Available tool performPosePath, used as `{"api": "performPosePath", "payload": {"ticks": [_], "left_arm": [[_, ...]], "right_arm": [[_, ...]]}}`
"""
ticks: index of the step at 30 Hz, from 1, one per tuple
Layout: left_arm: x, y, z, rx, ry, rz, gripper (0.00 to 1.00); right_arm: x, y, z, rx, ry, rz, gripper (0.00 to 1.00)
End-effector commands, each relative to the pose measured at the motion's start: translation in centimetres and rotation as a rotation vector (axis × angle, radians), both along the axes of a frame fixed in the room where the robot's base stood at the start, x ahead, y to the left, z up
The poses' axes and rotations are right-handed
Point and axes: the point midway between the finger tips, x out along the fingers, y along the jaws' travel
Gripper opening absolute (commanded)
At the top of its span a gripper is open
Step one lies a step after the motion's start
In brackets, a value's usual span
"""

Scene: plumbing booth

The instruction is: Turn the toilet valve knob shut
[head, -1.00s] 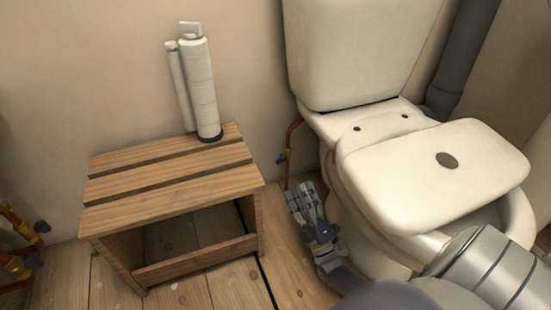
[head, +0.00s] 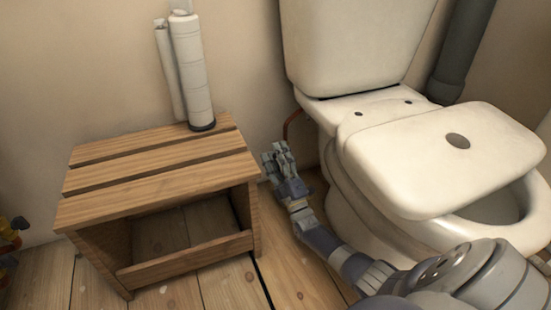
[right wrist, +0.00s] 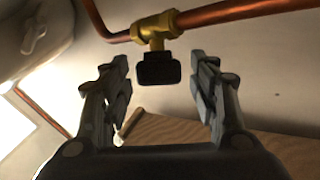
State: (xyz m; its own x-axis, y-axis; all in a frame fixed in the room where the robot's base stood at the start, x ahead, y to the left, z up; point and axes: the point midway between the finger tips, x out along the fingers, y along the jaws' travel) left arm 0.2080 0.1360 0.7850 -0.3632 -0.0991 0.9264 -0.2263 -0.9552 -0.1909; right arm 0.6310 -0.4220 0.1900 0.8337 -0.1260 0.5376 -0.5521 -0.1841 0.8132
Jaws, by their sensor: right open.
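The toilet valve shows in the right wrist view as a brass body (right wrist: 157,30) on a copper pipe, with a dark knob (right wrist: 158,68) on it. My right gripper (right wrist: 160,88) is open, with one finger on each side of the knob and apart from it; the knob appears just beyond the fingertips, between them. In the head view my right gripper (head: 276,155) is low between the wooden stool and the toilet, in front of the copper pipe (head: 292,123). It hides the valve and knob there. My left gripper is not in view.
The white toilet (head: 400,170) stands close on the right, its lid (head: 458,142) skewed over the bowl. A slatted wooden stool (head: 155,165) with paper rolls (head: 192,70) on it stands close on the left. More pipework (head: 12,228) shows at the left edge.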

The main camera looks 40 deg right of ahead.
Motion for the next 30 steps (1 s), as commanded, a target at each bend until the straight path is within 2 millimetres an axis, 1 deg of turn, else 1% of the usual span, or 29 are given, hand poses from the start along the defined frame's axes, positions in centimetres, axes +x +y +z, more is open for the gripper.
{"api": "performPosePath", "payload": {"ticks": [6, 7, 8, 9, 11, 12, 13, 20, 30], "left_arm": [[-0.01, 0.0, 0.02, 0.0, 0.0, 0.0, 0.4], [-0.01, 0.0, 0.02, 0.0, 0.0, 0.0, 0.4], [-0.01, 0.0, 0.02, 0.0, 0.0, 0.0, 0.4], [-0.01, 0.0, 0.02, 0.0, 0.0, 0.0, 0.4], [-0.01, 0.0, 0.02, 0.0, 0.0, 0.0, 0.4], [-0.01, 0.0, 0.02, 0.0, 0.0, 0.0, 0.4], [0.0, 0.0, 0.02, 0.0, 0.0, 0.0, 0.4], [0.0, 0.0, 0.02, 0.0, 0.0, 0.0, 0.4], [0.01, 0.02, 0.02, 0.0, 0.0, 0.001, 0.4]], "right_arm": [[0.03, 0.0, 0.05, 0.0, 0.0, 0.0, 0.55], [0.02, 0.0, 0.05, 0.0, 0.0, 0.0, 0.5], [0.02, 0.0, 0.05, 0.0, 0.0, 0.0, 0.44], [0.01, 0.0, 0.04, 0.0, 0.0, 0.0, 0.35], [0.01, 0.0, 0.03, 0.0, 0.0, 0.0, 0.21], [0.01, 0.0, 0.03, 0.0, 0.0, 0.0, 0.12], [0.01, 0.0, 0.03, 0.0, 0.0, 0.0, 0.1], [0.04, -0.06, -0.02, 0.005, -0.012, -0.002, 0.1], [0.09, -0.21, -0.01, 0.038, -0.102, -0.005, 0.1]]}}
